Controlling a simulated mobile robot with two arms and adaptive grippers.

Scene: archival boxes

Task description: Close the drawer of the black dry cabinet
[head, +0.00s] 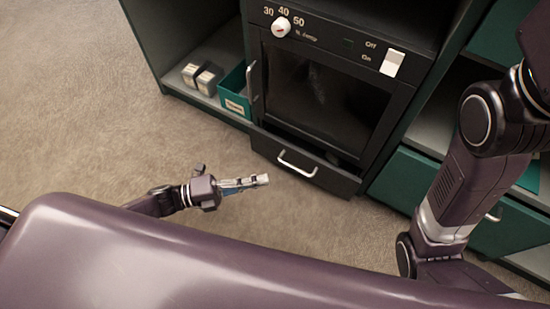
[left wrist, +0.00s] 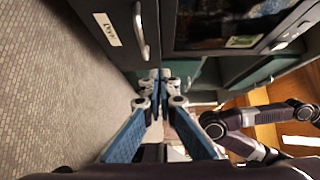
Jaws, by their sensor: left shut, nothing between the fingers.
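The black dry cabinet (head: 395,105) stands at the centre of the head view, with a dark glass door. Its drawer (head: 335,181) at the bottom is pulled out a little, with a strip of dark inside showing behind the front. The drawer has a silver handle (head: 297,164). My left gripper (head: 264,179) is shut and empty, in front of the drawer and a little left of the handle, apart from it in the picture. In the left wrist view its fingers (left wrist: 158,76) meet, with a dark labelled drawer front (left wrist: 92,15) and handle (left wrist: 141,32) beyond. My right gripper is out of view.
A teal box (head: 236,104) and small grey boxes (head: 202,77) sit on the low shelf left of the cabinet. Green drawers (head: 405,178) are at the right, partly behind my right arm. The carpet (head: 90,110) at left is clear.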

